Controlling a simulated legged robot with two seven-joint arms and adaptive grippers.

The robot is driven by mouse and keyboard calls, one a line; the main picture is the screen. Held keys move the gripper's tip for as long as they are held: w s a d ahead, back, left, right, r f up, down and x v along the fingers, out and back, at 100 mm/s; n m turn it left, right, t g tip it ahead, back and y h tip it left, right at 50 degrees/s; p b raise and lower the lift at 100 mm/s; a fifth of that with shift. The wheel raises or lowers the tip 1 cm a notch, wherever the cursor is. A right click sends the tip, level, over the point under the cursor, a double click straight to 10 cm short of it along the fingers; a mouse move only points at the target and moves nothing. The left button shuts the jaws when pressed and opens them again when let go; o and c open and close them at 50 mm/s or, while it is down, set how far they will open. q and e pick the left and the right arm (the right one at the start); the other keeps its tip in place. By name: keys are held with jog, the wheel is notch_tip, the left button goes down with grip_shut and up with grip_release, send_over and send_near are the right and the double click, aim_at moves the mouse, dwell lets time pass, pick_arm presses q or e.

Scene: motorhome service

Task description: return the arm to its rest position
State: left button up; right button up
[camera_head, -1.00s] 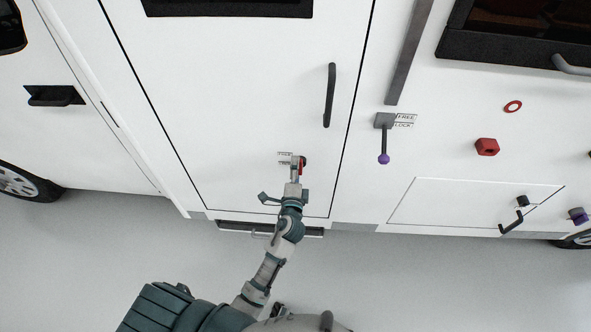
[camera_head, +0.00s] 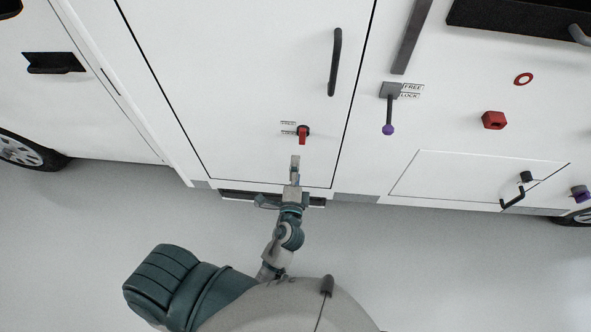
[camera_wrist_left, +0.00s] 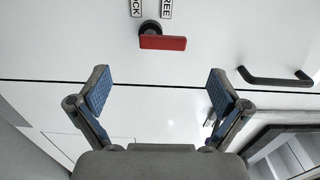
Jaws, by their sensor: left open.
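My left gripper (camera_head: 295,170) is in front of the lower part of the white door, below a red lever (camera_head: 303,135) and apart from it. In the left wrist view my left gripper (camera_wrist_left: 162,92) has its two blue-padded fingers spread wide with nothing between them. The red lever (camera_wrist_left: 163,42) lies ahead of the fingertips there, on a dark round base beside the LOCK and FREE labels. In the head view the lever points downward. My right gripper is not in view.
The white door (camera_head: 240,70) has a dark vertical handle (camera_head: 335,62). To its right are a purple-knobbed lever (camera_head: 388,115), a red block (camera_head: 494,120) and a hatch with a black handle (camera_head: 513,198). A step (camera_head: 240,195) is under the door. The grey floor (camera_head: 80,240) is clear.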

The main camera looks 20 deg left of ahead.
pick_arm(q)
jog(key=shift+s+d+f, duration=0.1)
jog(key=shift+s+d, duration=0.1)
jog(key=shift+s, duration=0.25)
jog(key=shift+a, duration=0.1)
jog(key=s+d+f+n+g+h, duration=0.1)
jog(key=s+d+f+g+h, duration=0.15)
jog(key=f, duration=0.95)
jog(key=s+d+f+n+g+h, duration=0.1)
jog(key=s+f+g, duration=0.2)
jog(key=f, duration=0.9)
jog(key=s+d+f+g+h, duration=0.1)
jog(key=s+f+g+h, duration=0.1)
jog(key=f, duration=0.9)
jog(key=s+a+f+n+g, duration=0.3)
jog(key=s+f, duration=0.4)
jog(key=s, duration=0.4)
jog(key=s+a+f+n+g, duration=0.3)
jog(key=s+a+f, duration=0.1)
jog(key=s+f, duration=0.4)
jog(key=s+a+f+n+g, duration=0.3)
jog(key=s+f, duration=0.5)
jog(key=s, duration=0.5)
jog(key=shift+s+a+n, duration=0.35)
jog(key=shift+a+n, duration=0.25)
jog(key=shift+a, duration=0.25)
jog(key=shift+y, duration=0.25)
